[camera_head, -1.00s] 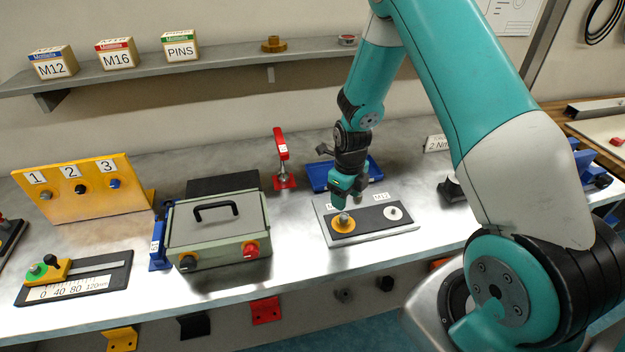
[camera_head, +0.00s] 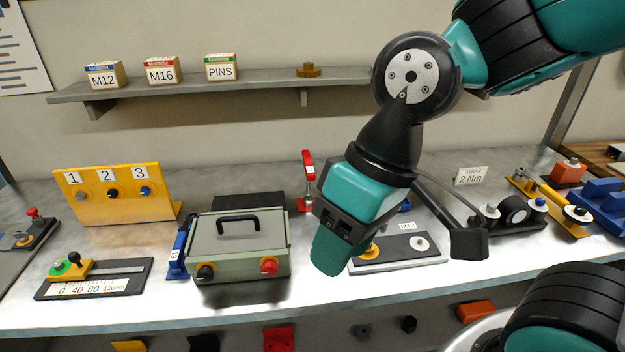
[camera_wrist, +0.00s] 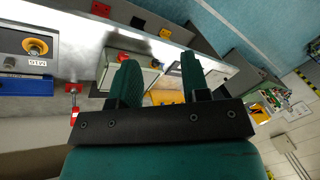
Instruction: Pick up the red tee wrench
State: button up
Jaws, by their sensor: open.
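I cannot make out a certain red tee wrench. A red-handled piece (camera_head: 308,165) with a red foot stands upright at the back of the bench, right of the grey-green box; I cannot tell whether it is the wrench. It also shows in the wrist view (camera_wrist: 73,88), left of the fingers. My gripper (camera_head: 328,255) points down over the bench, in front of the plate with the yellow ring and right of the box. In the wrist view my gripper (camera_wrist: 160,68) is open, with two green fingers wide apart and nothing held between them.
The grey-green box (camera_head: 238,248) with a black handle stands left of my gripper. The plate (camera_head: 400,262) is partly behind it. A yellow numbered panel (camera_head: 112,196) and a slider scale (camera_head: 95,279) are farther left. A shelf (camera_head: 270,92) runs along the wall.

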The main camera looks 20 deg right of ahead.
aim_at(309, 199)
jog(key=k, duration=1.2)
jog(key=z, duration=0.45)
jog(key=i, duration=0.55)
jog(key=z, duration=0.6)
jog(key=i, duration=0.7)
jog(key=u, duration=0.5)
jog(key=i, duration=0.75)
jog(key=u, duration=0.95)
jog(key=i, duration=0.25)
jog(key=u, duration=0.2)
